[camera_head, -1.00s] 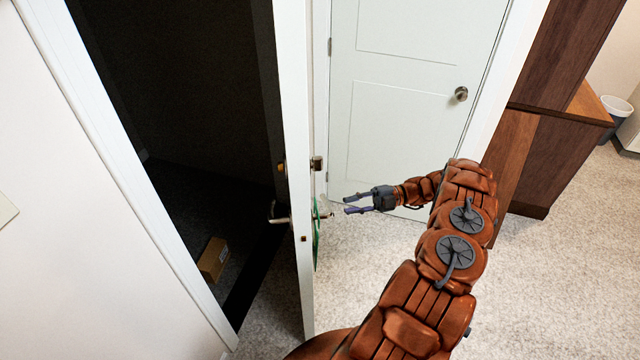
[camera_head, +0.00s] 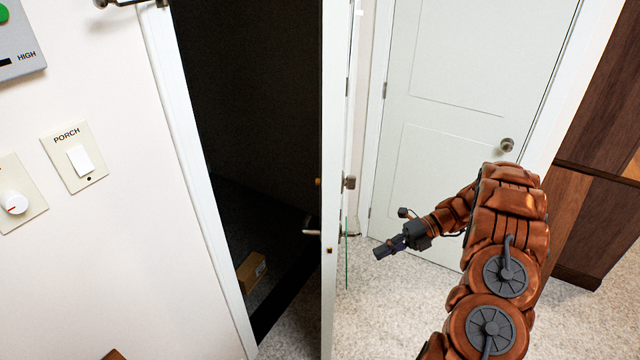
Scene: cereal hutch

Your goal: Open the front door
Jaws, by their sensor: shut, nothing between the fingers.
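The front door (camera_head: 333,120) is a white door seen nearly edge-on, standing ajar with a wide dark gap between it and the white frame (camera_head: 190,150) on the left. Its lever handle (camera_head: 312,232) shows on the dark side of the edge, and a deadbolt knob (camera_head: 349,182) sits on the near side. A thin green strip shows against the near face below the knob. My gripper (camera_head: 380,252) is to the right of the door edge, apart from it. Its fingers are together and empty.
A cardboard box (camera_head: 252,271) lies on the dark floor beyond the doorway. A second white door (camera_head: 440,110) with a round knob stands shut behind my arm. A wooden cabinet (camera_head: 590,200) is at the right. A porch switch (camera_head: 78,158) is on the left wall. Carpet at right is clear.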

